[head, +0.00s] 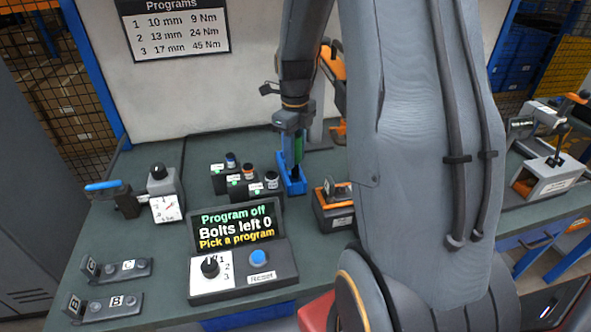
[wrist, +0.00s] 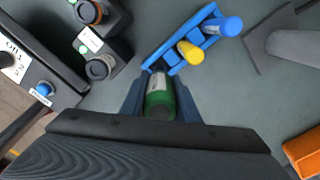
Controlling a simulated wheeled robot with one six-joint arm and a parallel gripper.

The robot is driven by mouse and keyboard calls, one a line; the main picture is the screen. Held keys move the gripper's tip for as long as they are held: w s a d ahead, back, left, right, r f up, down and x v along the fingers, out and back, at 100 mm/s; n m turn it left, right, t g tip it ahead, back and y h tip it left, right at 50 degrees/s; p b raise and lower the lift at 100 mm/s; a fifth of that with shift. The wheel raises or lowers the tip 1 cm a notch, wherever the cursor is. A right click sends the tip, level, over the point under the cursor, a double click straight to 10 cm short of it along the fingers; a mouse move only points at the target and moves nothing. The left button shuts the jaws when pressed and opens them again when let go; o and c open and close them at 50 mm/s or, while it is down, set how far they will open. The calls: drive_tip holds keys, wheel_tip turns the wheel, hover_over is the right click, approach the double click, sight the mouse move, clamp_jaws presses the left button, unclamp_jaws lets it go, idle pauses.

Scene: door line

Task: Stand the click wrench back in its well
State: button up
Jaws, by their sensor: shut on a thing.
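My gripper (head: 294,138) is shut on an upright green-handled tool (head: 299,149), which I take to be the click wrench. In the wrist view the green handle (wrist: 160,103) sits between my two blue-grey fingers. The blue rack (head: 291,187) stands on the bench directly below my gripper. In the wrist view the green tool is at the near left end of the rack (wrist: 207,42), which also holds a yellow-handled tool (wrist: 190,52) and a blue-handled tool (wrist: 230,26). I cannot tell whether the green tool's lower end is in a well.
Black socket blocks (head: 245,183) stand left of the rack. An orange-trimmed dark box (head: 334,208) is to its right. A control panel (head: 237,228) stands in front, reading "Program off, Bolts left 0". A gauge (head: 166,207) with a blue-handled tool is at left. My arm hides the bench's middle right.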

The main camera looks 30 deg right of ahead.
drive_tip(key=shift+f+p, duration=0.5)
drive_tip(key=shift+f, duration=1.9)
drive_tip(key=shift+f, duration=0.1)
drive_tip(key=o, duration=1)
drive_tip(key=shift+o, duration=0.2)
